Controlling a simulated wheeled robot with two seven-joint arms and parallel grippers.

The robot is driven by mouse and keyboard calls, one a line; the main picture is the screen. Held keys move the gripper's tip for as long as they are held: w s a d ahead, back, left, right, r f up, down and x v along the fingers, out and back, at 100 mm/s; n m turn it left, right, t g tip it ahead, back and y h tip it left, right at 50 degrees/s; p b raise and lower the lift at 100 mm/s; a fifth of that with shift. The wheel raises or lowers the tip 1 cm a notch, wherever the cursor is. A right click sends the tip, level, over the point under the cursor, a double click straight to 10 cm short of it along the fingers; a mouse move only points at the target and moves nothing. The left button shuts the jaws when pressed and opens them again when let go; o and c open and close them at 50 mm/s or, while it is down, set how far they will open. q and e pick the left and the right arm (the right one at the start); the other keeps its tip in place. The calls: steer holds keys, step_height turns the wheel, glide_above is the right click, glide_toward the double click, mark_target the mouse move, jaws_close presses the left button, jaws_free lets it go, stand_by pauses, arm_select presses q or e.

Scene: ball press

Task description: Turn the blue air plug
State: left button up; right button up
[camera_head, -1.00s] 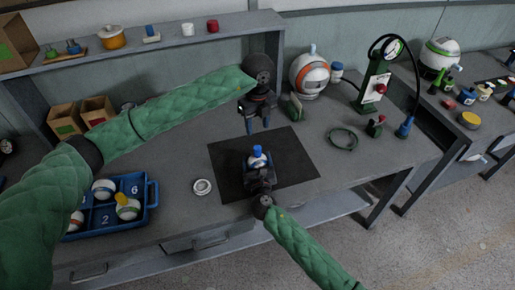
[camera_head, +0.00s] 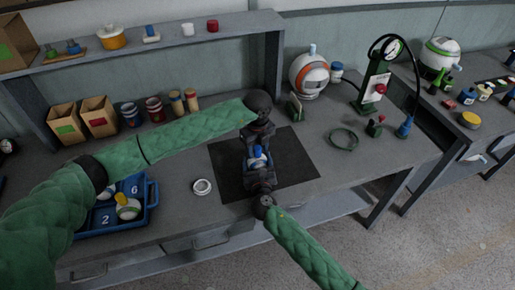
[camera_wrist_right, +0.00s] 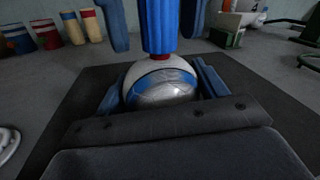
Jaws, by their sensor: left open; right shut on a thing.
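A white ball with a blue band (camera_wrist_right: 160,84) sits between the blue fingers of my right gripper (camera_head: 260,176), which is shut on it above the dark mat (camera_head: 225,165). The blue air plug (camera_wrist_right: 159,28) stands upright on top of the ball, with a red ring at its base. My left gripper (camera_head: 257,149) is above the ball, pointing down and open. In the right wrist view its two blue fingers are on either side of the plug, with a gap on the left. In the head view the left gripper mostly hides the plug.
A blue numbered tray (camera_head: 154,196) with balls is at the left, and a white ring (camera_head: 202,187) lies between it and the mat.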

arm_select(q)
steer(key=shift+c, duration=0.3)
steer(key=c, duration=0.9)
steer(key=shift+c, duration=0.2)
